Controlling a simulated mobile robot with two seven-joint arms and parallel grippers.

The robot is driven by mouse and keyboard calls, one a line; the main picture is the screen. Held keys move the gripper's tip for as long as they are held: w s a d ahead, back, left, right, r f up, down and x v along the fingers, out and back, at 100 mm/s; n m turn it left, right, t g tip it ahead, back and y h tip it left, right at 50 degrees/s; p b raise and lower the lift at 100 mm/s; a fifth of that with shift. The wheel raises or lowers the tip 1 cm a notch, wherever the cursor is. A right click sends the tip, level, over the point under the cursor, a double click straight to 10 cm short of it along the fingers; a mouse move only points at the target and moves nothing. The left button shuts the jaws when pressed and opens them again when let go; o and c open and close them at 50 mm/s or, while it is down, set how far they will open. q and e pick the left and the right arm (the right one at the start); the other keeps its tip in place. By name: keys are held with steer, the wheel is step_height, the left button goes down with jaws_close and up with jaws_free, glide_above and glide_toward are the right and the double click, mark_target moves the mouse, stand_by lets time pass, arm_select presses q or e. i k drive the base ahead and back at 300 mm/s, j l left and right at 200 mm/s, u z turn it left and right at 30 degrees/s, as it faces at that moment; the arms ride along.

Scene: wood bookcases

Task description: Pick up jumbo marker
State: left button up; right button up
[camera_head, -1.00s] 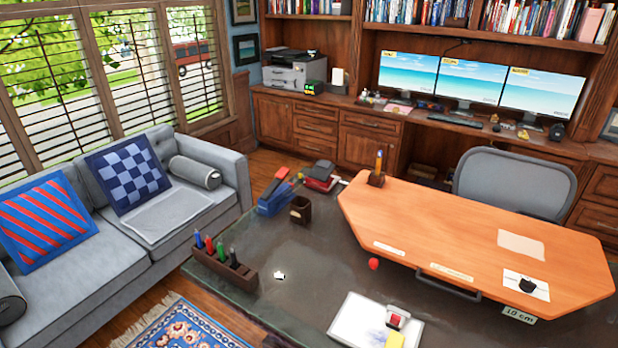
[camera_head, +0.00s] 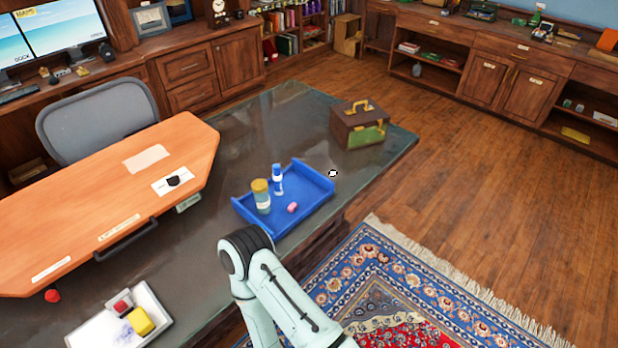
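I cannot single out a jumbo marker in the current head view. A blue tray (camera_head: 318,203) on the dark desk (camera_head: 262,127) holds an upright jar with a yellowish lid (camera_head: 261,197), an upright blue-and-white bottle or tube (camera_head: 278,181) and a small pink item (camera_head: 292,208). I cannot tell whether the blue-and-white one is a marker. One of my pale arms rises from the bottom edge, and its dark joint is in front of the desk just below the tray. Neither gripper's fingers show.
A brown case with a yellow handle (camera_head: 359,126) stands on the desk's right end. An orange raised board (camera_head: 120,195), a white tray with a yellow block (camera_head: 138,320) and a grey chair (camera_head: 100,118) are left. Open wood floor (camera_head: 470,170) and a patterned rug (camera_head: 420,290) lie right.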

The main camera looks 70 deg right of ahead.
mark_target(277, 180)
steer(key=z, duration=2.05)
steer(key=l+u, duration=0.15)
steer(key=u, duration=1.05)
steer(key=l+u, duration=0.45)
steer(key=k+l+u, duration=0.15)
steer(key=l+u, duration=0.3)
steer(key=k+l+u, duration=0.1)
steer(key=l, duration=0.3)
steer(key=k+l+u, duration=0.15)
steer(key=l, duration=0.2)
steer(key=k+l+u, duration=0.1)
steer(key=k+l, duration=0.15)
steer(key=l, duration=0.15)
